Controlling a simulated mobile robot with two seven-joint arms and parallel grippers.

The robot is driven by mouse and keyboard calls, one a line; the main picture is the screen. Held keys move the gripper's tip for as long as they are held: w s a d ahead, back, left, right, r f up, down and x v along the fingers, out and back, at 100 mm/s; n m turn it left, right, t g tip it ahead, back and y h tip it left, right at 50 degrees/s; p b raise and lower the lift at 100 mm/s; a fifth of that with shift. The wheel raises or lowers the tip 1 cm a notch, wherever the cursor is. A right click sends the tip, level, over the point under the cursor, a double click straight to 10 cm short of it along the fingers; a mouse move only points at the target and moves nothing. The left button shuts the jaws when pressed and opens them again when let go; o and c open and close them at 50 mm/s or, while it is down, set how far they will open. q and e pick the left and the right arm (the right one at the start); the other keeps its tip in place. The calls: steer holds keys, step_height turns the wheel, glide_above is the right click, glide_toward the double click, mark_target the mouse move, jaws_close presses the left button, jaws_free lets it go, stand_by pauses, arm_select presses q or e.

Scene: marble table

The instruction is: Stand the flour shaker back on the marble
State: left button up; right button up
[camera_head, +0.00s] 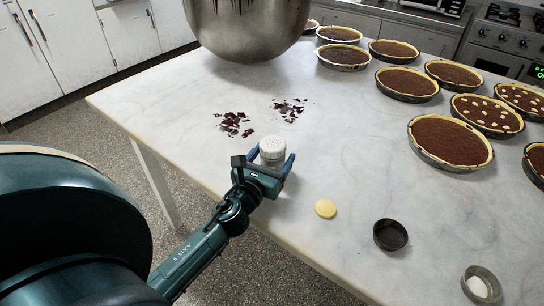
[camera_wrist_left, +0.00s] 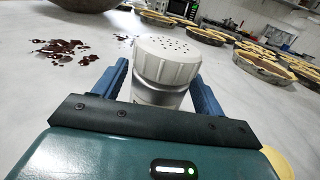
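The flour shaker (camera_head: 272,150) is a pale grey-white cylinder with a perforated cap, upright near the left front edge of the marble table (camera_head: 330,150). Its base is hidden behind my gripper in the head view. My left gripper (camera_head: 271,161) is around the shaker, with one blue finger on each side. In the left wrist view the shaker (camera_wrist_left: 163,75) stands between the fingertips (camera_wrist_left: 163,82), with a gap visible beside it, so the fingers look open. My right gripper is not in view.
Chocolate shavings (camera_head: 232,124) lie behind the shaker, with a large metal bowl (camera_head: 247,25) beyond. A yellow disc (camera_head: 325,208), a dark empty tin (camera_head: 390,235) and a small cup of white contents (camera_head: 480,285) are to the right. Several chocolate tarts (camera_head: 450,142) fill the right side.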

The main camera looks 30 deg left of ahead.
arm_select(q)
steer(key=shift+o, duration=0.5)
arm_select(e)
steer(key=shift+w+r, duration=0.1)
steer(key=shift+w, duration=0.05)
arm_select(q)
steer(key=shift+r, duration=0.15)
steer(key=shift+s, duration=0.2)
steer(key=s+b, duration=0.1)
steer(key=s, duration=0.2)
steer(key=s+d, duration=0.1)
steer(key=s, duration=0.3)
steer(key=s+b, duration=0.1)
steer(key=s, duration=0.2)
steer(key=shift+s+d+f+b, duration=0.2)
steer(key=shift+s+d+b, duration=0.05)
steer(key=shift+b, duration=0.05)
steer(key=shift+s+d+r, duration=0.1)
steer(key=shift+s+r, duration=0.1)
steer(key=shift+s, duration=0.3)
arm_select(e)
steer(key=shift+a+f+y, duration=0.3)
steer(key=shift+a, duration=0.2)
